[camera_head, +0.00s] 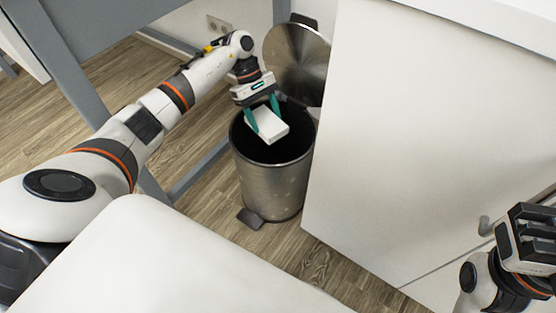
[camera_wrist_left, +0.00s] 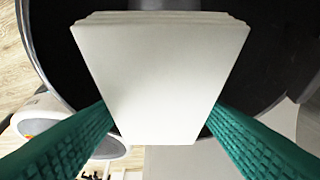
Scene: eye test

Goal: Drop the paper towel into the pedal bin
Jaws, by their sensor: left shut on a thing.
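The paper towel (camera_head: 268,126), a white folded block, is in my left gripper (camera_head: 263,113), whose teal fingers are shut on its two sides. My gripper holds it over the open mouth of the pedal bin (camera_head: 272,185), a round brushed-metal bin with a dark inside. The bin's lid (camera_head: 297,62) stands up at the back. In the left wrist view the towel (camera_wrist_left: 160,75) fills the middle between the teal fingers, with the dark bin opening behind it. My right gripper (camera_head: 533,238) is at the lower right edge; its fingertips are not clear.
A white cabinet (camera_head: 420,150) stands close to the right of the bin. A grey table frame (camera_head: 75,70) is behind my left arm. A white surface (camera_head: 150,265) fills the lower left. The pedal (camera_head: 250,219) shows at the bin's foot on the wooden floor.

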